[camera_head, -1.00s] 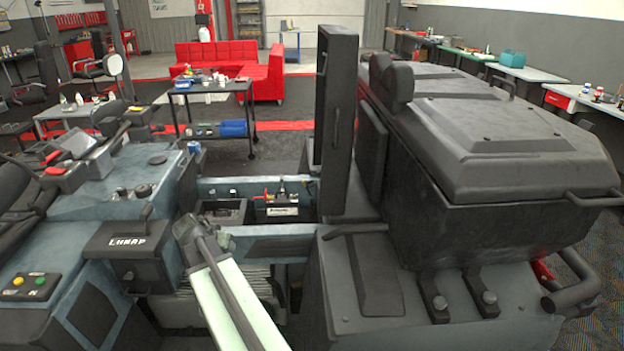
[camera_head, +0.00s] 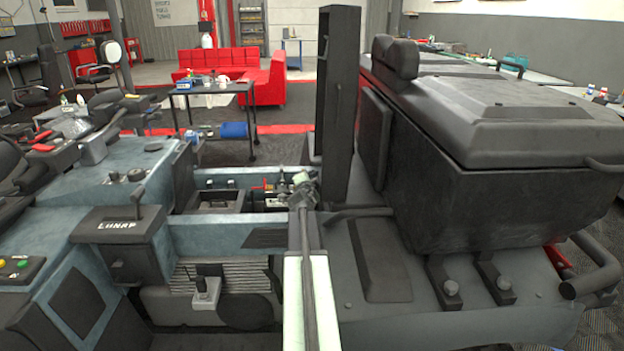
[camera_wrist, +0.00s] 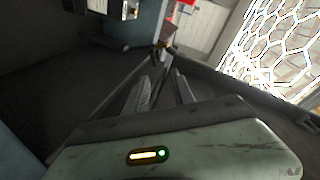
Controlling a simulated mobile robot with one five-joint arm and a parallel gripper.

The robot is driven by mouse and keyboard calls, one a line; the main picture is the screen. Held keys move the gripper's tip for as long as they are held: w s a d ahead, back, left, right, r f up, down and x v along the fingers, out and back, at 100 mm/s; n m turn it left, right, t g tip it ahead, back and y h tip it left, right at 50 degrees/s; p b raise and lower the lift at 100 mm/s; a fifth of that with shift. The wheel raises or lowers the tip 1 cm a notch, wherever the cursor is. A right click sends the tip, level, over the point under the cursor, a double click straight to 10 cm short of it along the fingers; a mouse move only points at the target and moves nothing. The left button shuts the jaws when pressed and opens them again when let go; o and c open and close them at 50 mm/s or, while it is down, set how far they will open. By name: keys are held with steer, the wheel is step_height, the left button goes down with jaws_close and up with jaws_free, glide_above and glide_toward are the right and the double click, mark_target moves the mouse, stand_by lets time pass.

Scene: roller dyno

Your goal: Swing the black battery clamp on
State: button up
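The battery (camera_head: 272,201) sits in the open bay of the machine. A red clamp (camera_head: 258,187) shows at its left end. A small dark upright piece (camera_head: 282,184) on its top may be the black clamp, but it is too small to be sure. My gripper (camera_head: 303,181) is at the right end of the bay, beside the battery, and hides part of that end.
A tall black upright panel (camera_head: 338,105) stands just right of my gripper. A large black lidded housing (camera_head: 490,170) fills the right. The blue-grey bay wall (camera_head: 210,238) runs in front of the battery. In the wrist view a bright mesh (camera_wrist: 270,50) shows at the upper right.

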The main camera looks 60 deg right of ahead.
steer(key=b+x, duration=0.1)
steer(key=x, duration=0.6)
jaws_close()
steer(key=shift+s, duration=0.1)
steer(key=shift+a, duration=0.1)
steer(key=c, duration=0.6)
jaws_free()
steer(key=shift+c, duration=0.2)
steer(key=o, duration=0.6)
steer(key=shift+o, duration=0.2)
